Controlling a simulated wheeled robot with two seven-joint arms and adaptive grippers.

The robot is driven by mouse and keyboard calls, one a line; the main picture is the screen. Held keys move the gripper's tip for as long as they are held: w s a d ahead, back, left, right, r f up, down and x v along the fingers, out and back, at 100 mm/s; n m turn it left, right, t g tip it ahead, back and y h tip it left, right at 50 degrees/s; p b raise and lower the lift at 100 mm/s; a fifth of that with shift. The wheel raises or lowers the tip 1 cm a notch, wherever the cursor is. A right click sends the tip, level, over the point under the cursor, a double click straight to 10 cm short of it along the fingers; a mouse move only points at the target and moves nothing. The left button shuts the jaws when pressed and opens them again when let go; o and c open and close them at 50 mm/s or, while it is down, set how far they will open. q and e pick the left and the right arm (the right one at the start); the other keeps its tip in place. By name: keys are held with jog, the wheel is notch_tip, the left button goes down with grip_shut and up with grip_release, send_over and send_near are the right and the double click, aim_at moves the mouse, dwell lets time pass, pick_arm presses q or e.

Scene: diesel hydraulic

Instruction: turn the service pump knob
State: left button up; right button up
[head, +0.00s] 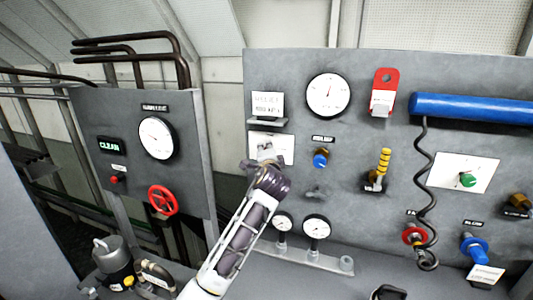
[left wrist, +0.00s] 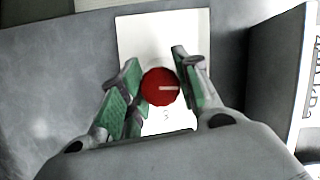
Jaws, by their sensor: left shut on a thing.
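A red round knob (left wrist: 161,87) with a pale pointer line, lying about level and reaching right, sits on a white plate (left wrist: 140,32) in the left wrist view. My left gripper (left wrist: 158,88) is shut on it, with a green-padded finger on each side. In the head view the white plate (head: 284,146) is on the grey panel's left part, and my left gripper (head: 264,157) reaches it from below. My gripper and wrist hide the red knob there. My right gripper is not in view. I cannot read a service pump label.
The panel also holds a gauge (head: 328,94), a red tag (head: 384,90), a blue knob (head: 321,158), a yellow-striped lever (head: 380,168), a green knob (head: 467,179) and a coiled black hose (head: 421,180). Small gauges (head: 316,228) stand right of my left forearm. A red handwheel (head: 162,200) is at left.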

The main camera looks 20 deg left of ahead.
pick_arm(q)
jog(key=o, duration=1.1)
jog(key=shift+f, duration=0.1)
jog(key=shift+c, duration=0.2)
jog(key=v, duration=1.2)
